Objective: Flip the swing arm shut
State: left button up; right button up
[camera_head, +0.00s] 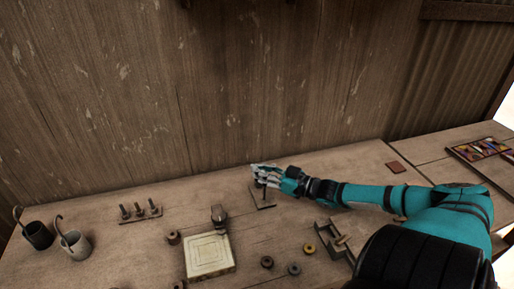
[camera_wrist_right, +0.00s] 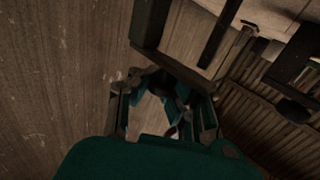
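My right gripper (camera_head: 262,175) hangs above a small dark plate with an upright post (camera_head: 262,199), near the back of the table. In the right wrist view my right gripper's fingers (camera_wrist_right: 162,84) point toward dark bars (camera_wrist_right: 151,22). I cannot tell whether the fingers touch a bar or hold anything. A pale square block (camera_head: 208,257) lies left of the gripper, with a dark metal fitting (camera_head: 218,213) at its back edge. I cannot tell for sure which part is the swing arm. My left gripper is not in view.
A small rack of pegs (camera_head: 139,211) and two cups (camera_head: 75,243) stand to the left. Dark rings (camera_head: 294,269) and a wooden frame (camera_head: 333,241) lie at the front. A red tile (camera_head: 396,167) and a colourful tray (camera_head: 482,149) are right. A plank wall (camera_head: 200,90) rises behind.

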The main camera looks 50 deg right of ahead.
jog(key=o, duration=0.7)
jog(key=shift+v, duration=0.9)
jog(key=shift+o, duration=0.2)
jog(key=shift+w+a, duration=0.15)
jog(key=shift+w, duration=0.15)
jog(key=v, duration=0.7)
jog(key=shift+s, duration=0.2)
jog(key=shift+r, duration=0.1)
